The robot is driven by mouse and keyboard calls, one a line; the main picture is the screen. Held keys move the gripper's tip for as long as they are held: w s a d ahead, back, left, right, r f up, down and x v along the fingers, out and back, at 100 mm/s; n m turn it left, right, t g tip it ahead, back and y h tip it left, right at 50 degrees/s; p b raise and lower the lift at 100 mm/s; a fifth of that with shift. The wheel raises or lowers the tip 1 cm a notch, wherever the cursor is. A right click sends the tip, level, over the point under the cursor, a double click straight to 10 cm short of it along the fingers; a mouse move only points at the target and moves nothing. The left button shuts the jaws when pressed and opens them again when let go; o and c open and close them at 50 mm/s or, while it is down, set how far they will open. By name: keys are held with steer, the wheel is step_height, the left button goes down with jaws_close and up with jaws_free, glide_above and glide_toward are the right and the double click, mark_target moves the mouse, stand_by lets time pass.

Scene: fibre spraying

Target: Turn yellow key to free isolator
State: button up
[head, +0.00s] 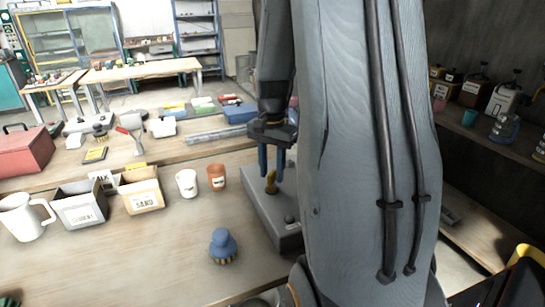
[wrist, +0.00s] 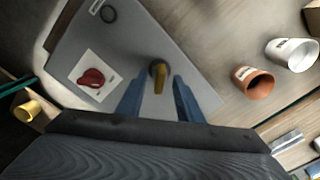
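The yellow key (wrist: 158,76) stands on a grey box (wrist: 120,30), which looks to be the isolator panel. In the head view the key (head: 271,183) shows just below my gripper's fingers, on the grey box (head: 275,222). My gripper (wrist: 158,88) points down at the box, with its two blue fingers apart, one on each side of the key. I cannot tell whether either finger touches it; gaps show on both sides. A red knob (wrist: 92,78) on a white plate sits on the same box, left of the key. My arm hides part of the box in the head view.
A terracotta cup (head: 216,177) and a white cup (head: 187,183) stand left of the box. A box marked sand (head: 142,195) and a white jug (head: 24,215) are farther left.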

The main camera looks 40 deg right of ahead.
mark_target(272, 172)
steer(key=shift+f, duration=0.6)
jaws_close()
steer(key=m+p, duration=0.1)
steer(key=m, duration=0.2)
steer(key=shift+m, duration=0.3)
steer(key=m, duration=0.4)
steer(key=shift+m, duration=0.4)
jaws_free()
steer(key=shift+r+b, duration=0.8)
steer(key=shift+r, duration=3.1)
